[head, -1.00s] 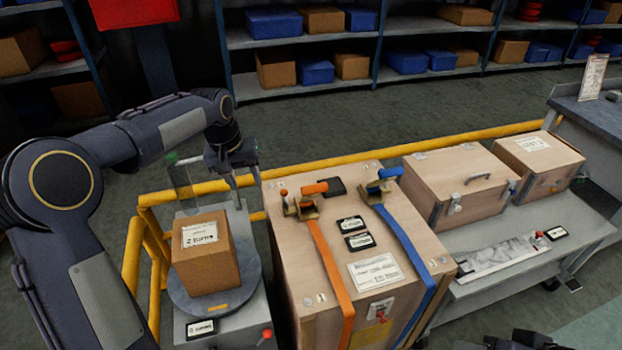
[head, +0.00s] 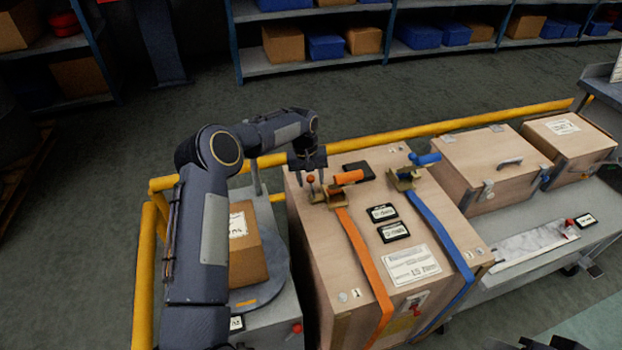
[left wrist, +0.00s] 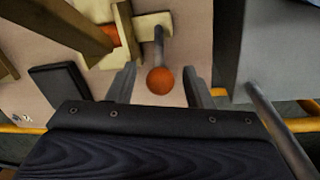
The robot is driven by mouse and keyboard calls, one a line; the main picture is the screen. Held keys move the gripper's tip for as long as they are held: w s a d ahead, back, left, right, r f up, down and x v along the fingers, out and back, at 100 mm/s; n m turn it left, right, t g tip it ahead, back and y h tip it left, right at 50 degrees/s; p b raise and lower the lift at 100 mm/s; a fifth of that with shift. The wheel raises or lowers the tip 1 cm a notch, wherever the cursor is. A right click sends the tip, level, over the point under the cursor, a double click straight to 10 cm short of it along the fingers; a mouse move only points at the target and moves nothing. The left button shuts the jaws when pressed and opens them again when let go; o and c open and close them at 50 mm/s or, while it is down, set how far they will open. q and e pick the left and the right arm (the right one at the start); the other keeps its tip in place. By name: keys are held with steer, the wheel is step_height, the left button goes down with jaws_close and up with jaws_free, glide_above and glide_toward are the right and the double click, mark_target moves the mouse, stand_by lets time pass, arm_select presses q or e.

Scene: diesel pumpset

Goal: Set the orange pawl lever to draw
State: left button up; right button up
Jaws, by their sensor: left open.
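The orange ratchet (head: 336,192) sits on top of the large wooden crate (head: 330,255), with an orange strap running from it over the front edge. Its pawl lever is a thin grey stem with an orange ball knob (head: 311,180), left of the thicker orange handle (head: 348,177). My left gripper (head: 309,176) points down at the knob. In the left wrist view the knob (left wrist: 160,80) shows between the two open fingers (left wrist: 160,88), with a gap on each side. Only dark parts, perhaps my right gripper (head: 548,343), show at the bottom edge.
A blue ratchet (head: 408,176) with a blue strap stands to the right on the same crate. Black labels (head: 388,222) and a black pad (head: 358,170) lie nearby. A cardboard box (head: 247,250) stands left of the crate. A yellow rail (head: 400,135) runs behind.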

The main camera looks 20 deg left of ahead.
arm_select(q)
steer(key=shift+f, duration=0.25)
jaws_close()
